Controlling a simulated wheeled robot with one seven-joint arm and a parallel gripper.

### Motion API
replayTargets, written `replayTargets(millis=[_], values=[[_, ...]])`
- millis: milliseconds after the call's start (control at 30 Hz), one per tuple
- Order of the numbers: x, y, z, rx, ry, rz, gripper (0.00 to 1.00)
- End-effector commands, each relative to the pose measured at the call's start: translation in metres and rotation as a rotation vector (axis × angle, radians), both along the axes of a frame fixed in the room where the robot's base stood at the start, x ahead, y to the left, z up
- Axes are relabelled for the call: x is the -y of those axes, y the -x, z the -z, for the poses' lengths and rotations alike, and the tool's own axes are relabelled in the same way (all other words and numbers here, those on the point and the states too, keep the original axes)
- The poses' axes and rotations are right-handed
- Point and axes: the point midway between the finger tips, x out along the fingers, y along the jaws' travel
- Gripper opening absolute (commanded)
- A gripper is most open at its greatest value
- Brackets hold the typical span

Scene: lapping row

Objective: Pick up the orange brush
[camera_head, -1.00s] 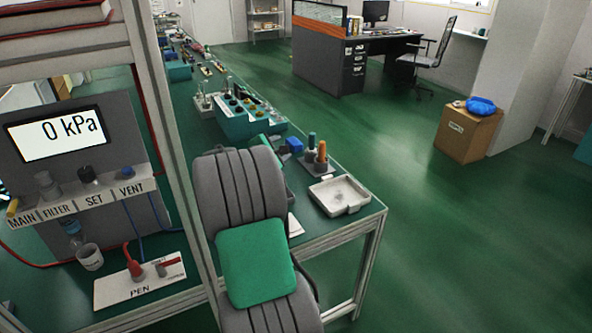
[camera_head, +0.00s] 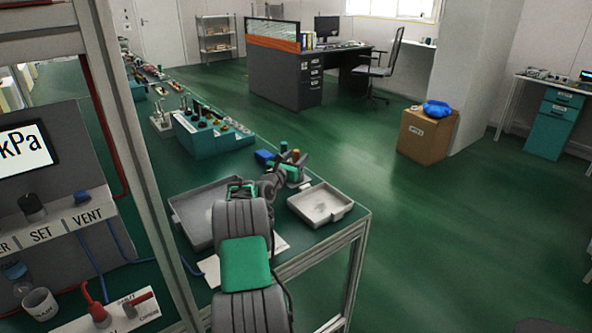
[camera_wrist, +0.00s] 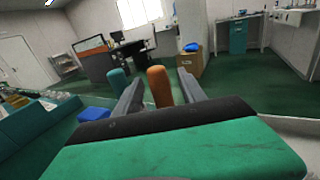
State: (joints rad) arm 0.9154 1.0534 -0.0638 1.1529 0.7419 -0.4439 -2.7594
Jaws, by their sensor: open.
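The orange brush (camera_wrist: 159,86) stands upright in the wrist view, its handle showing between the two fingers of my gripper (camera_wrist: 160,79). The fingers are apart, with a gap visible on each side of the handle. A teal brush (camera_wrist: 118,82) stands just left, outside the left finger. In the head view only the top of the orange brush (camera_head: 296,154) shows beside the teal one (camera_head: 284,147). My gripper (camera_head: 291,174) reaches to them there and hides their lower parts and most of the holder.
A pale shallow tray (camera_head: 320,222) lies right of my gripper at the bench corner. A grey tray (camera_head: 190,237) lies left, partly behind my arm. A blue block (camera_head: 264,156) and a teal rack (camera_head: 205,146) stand further back. A framed gauge panel (camera_head: 40,215) stands at left.

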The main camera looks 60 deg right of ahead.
Motion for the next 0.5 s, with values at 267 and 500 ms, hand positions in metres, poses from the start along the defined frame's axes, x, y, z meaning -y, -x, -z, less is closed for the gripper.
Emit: replayTargets(millis=[267, 500], values=[[-0.0001, 0.0010, 0.0000, 0.001, -0.001, 0.001, 0.33], [-0.0003, 0.0008, 0.0001, 0.001, -0.001, 0.001, 0.13]])
